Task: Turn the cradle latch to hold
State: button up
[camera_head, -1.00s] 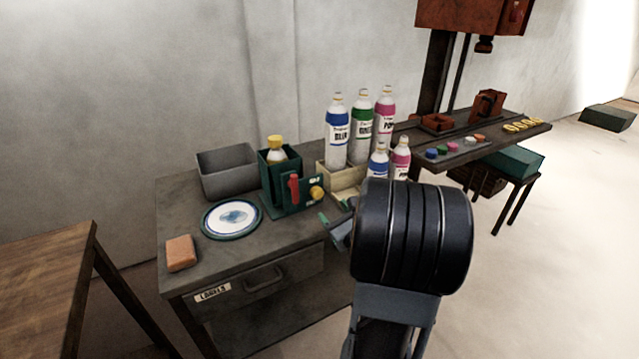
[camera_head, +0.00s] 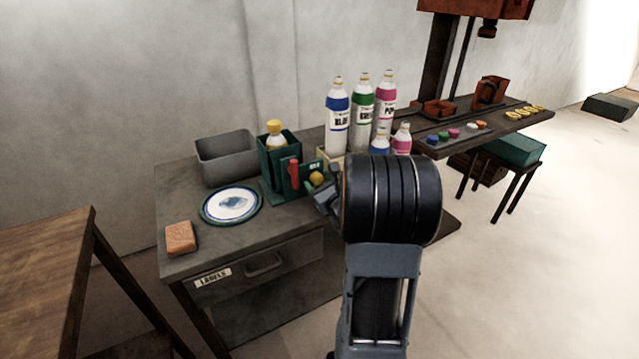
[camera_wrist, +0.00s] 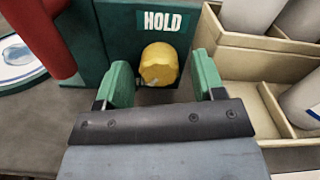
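The green cradle (camera_head: 268,168) stands on the grey bench and holds a white bottle with a yellow cap (camera_head: 275,134). Its front panel carries a red lever (camera_head: 294,173) and a yellow knob (camera_head: 317,179). In the wrist view the yellow knob (camera_wrist: 159,65) sits under a HOLD label (camera_wrist: 163,21), and the red lever (camera_wrist: 45,38) is at the left. I cannot tell which of the two is the latch. My gripper (camera_wrist: 162,80) is open, its green fingers either side of the yellow knob, with gaps showing. In the head view my arm partly hides the gripper.
A beige divided tray (camera_wrist: 245,60) with bottles stands close to the right of the gripper. A grey bin (camera_head: 226,160), a blue-rimmed plate (camera_head: 232,205) and an orange block (camera_head: 180,238) are on the bench's left part. A drawer (camera_head: 265,262) is below.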

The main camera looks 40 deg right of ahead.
jog(key=c, duration=0.9)
